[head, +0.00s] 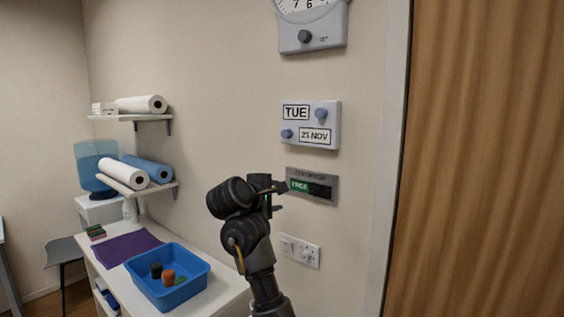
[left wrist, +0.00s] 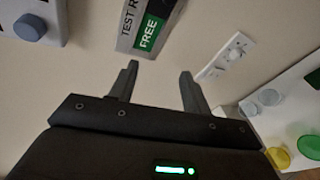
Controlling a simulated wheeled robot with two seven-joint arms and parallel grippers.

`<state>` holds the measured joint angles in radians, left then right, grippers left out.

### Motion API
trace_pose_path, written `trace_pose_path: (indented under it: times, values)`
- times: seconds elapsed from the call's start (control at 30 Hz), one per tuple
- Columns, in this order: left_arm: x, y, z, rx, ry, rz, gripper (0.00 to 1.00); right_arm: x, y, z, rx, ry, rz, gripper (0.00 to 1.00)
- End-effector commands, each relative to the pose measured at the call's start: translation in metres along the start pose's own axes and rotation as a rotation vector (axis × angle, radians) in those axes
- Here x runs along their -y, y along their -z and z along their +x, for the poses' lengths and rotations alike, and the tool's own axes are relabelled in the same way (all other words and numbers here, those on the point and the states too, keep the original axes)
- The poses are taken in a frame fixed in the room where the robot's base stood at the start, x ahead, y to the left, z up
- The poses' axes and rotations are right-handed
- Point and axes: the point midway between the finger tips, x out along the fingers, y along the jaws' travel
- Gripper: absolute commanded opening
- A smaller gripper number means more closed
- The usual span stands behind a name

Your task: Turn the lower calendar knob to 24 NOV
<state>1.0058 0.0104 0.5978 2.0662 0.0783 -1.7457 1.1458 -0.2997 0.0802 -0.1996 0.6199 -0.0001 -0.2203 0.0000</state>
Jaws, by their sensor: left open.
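The calendar (head: 333,122) is a pale grey wall box with two windows, "TUE" above and what looks like "23 NOV" below. Its lower knob (head: 286,133) is round and blue-grey, left of the date window; the upper knob (head: 321,113) is right of "TUE". My left gripper (head: 279,196) is below and slightly left of the calendar, apart from the lower knob, beside the room sign. In the left wrist view, my left gripper (left wrist: 159,70) is open with nothing between its fingers, and a calendar knob (left wrist: 30,27), apparently the lower one, shows at upper left. My right gripper is out of view.
A "FREE" slider sign (head: 322,190) is close to my left gripper. A blue tray (head: 199,293) stands on the counter. A wooden door (head: 490,160) is at right.

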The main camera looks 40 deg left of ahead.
Motion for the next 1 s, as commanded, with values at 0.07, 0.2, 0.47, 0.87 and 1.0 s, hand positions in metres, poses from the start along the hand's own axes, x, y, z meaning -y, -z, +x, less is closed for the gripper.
trace_pose_path:
  times: [0.07,0.2,0.47,0.87,1.0]
  values:
    - [-0.05,0.003,-0.017,0.047,-0.078,-0.173,0.48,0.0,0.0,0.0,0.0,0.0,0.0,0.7]
    - [-0.106,0.007,-0.043,0.134,-0.16,-0.407,0.48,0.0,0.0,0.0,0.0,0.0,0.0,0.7]
    - [-0.144,0.01,-0.066,0.216,-0.212,-0.578,0.48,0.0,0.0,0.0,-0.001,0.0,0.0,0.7]
    - [-0.157,0.004,-0.036,0.22,-0.209,-0.582,0.48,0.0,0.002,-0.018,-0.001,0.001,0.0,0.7]
    - [-0.165,-0.001,-0.01,0.219,-0.209,-0.58,0.48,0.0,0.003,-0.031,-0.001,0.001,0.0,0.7]
